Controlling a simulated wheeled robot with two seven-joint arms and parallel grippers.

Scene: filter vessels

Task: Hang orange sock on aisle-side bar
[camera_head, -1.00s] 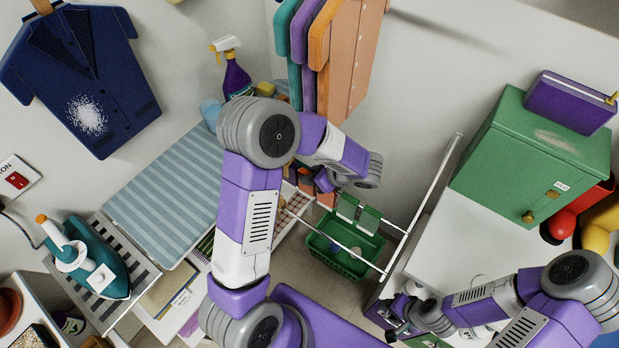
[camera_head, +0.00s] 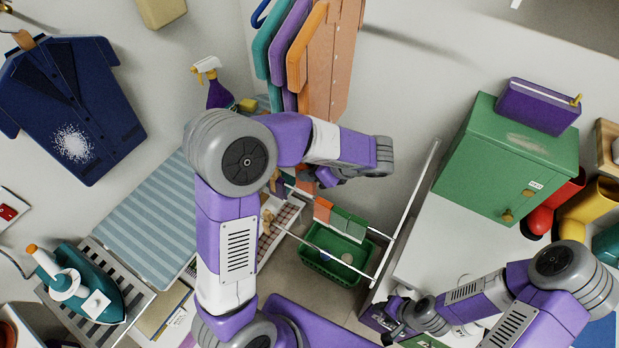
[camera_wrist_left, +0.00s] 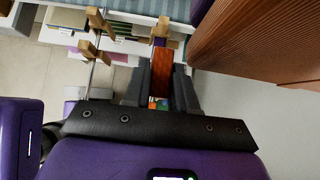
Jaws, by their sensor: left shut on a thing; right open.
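My left gripper (camera_wrist_left: 160,85) is shut on an orange sock (camera_wrist_left: 161,70), seen as a narrow strip between its fingers in the left wrist view. In the head view my left gripper (camera_head: 322,178) is partly hidden by its own wrist, above the far end of the rack. The rack has two thin bars: a far bar (camera_head: 375,234), where another orange piece (camera_head: 322,210) and green pieces (camera_head: 348,223) hang, and a near bar (camera_head: 325,253), which looks bare. I cannot tell which is the aisle-side one. My right gripper (camera_head: 395,330) is open at the lower middle.
A green basket (camera_head: 325,272) stands below the bars. A white upright post (camera_head: 415,200) rises at the rack's right. Hanging shirts (camera_head: 325,60) are behind my left arm. A green cabinet (camera_head: 500,165) stands on the right counter. An iron (camera_head: 80,285) sits at left.

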